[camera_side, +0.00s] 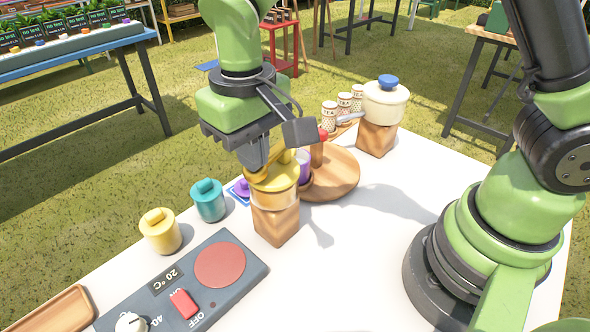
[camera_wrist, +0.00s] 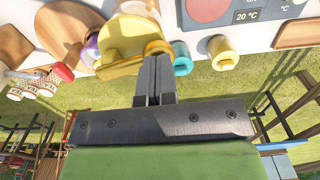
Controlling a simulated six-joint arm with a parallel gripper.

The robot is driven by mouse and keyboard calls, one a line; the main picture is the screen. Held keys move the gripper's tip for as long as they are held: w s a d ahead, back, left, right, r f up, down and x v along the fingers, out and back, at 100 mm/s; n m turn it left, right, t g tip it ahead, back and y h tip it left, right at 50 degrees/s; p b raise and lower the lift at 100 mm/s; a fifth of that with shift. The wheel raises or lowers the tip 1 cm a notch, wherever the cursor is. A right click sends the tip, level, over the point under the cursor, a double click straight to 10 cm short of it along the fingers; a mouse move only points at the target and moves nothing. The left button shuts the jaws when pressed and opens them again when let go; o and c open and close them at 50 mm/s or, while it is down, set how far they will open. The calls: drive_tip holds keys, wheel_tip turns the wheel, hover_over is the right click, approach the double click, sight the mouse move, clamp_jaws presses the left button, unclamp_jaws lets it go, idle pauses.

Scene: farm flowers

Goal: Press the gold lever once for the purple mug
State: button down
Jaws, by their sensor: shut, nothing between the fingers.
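A gold dispenser (camera_side: 272,178) stands on a wooden block (camera_side: 275,222) near the middle of the table. Its gold lever (camera_wrist: 122,67) runs across it in the wrist view and ends in a round knob. The purple mug (camera_side: 304,166) is behind the dispenser, partly hidden; a piece of it also shows in the wrist view (camera_wrist: 91,50). My gripper (camera_side: 254,165) is shut and empty, pointing down at the dispenser. In the wrist view its fingertips (camera_wrist: 157,60) are at the lever's knob end. I cannot tell whether they touch.
A round wooden tray (camera_side: 338,180) lies right of the dispenser. A purple-lidded canister (camera_side: 241,189), a teal canister (camera_side: 208,202) and a yellow canister (camera_side: 160,231) stand left. A hotplate (camera_side: 250,263) lies in front. A cream pot (camera_side: 385,103) stands behind. The table's right-hand middle is clear.

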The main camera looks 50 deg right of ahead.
drive_tip(key=shift+f, duration=0.1)
drive_tip(key=shift+r, duration=1.8)
idle(1.2)
wheel_tip(320, 180, up, 6)
idle(0.5)
